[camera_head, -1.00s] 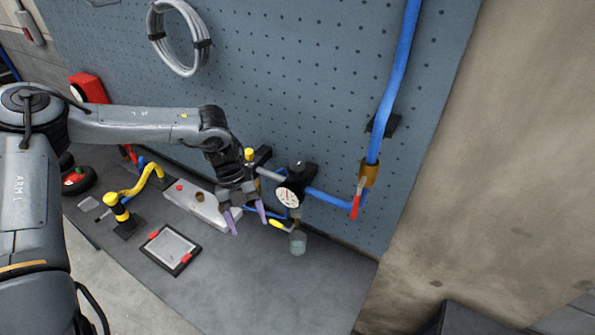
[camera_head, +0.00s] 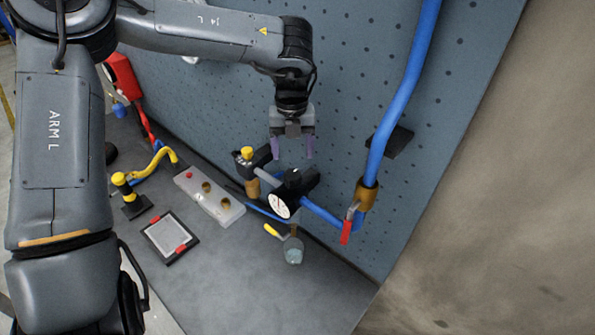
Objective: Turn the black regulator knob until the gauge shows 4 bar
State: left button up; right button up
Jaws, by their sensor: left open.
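The black regulator knob (camera_head: 293,176) sits on top of the black regulator body (camera_head: 306,185), which is mounted at the pegboard. The round white gauge (camera_head: 280,205) is on the regulator's front; its reading is too small to tell. My left gripper (camera_head: 292,150) points down above the knob, with its two purple fingers apart and nothing between them. A gap shows between the fingertips and the knob. My right gripper is not in view.
A blue pipe (camera_head: 398,105) with a red-handled valve (camera_head: 347,230) stands right of the regulator. A clear bowl (camera_head: 293,253) hangs below it. A yellow-topped fitting (camera_head: 246,154) is close on the left. A block with knobs (camera_head: 209,198) and a framed plate (camera_head: 170,238) lie on the bench.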

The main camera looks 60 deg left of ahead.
aim_at(292, 173)
pick_arm(q)
notch_tip(292, 173, down, 8)
jog(key=shift+s+r+p, duration=0.1)
jog(key=shift+r+p, duration=0.15)
jog(key=shift+p, duration=0.45)
jog(key=shift+f, duration=0.6)
jog(key=shift+c, duration=0.2)
jog(key=c, duration=1)
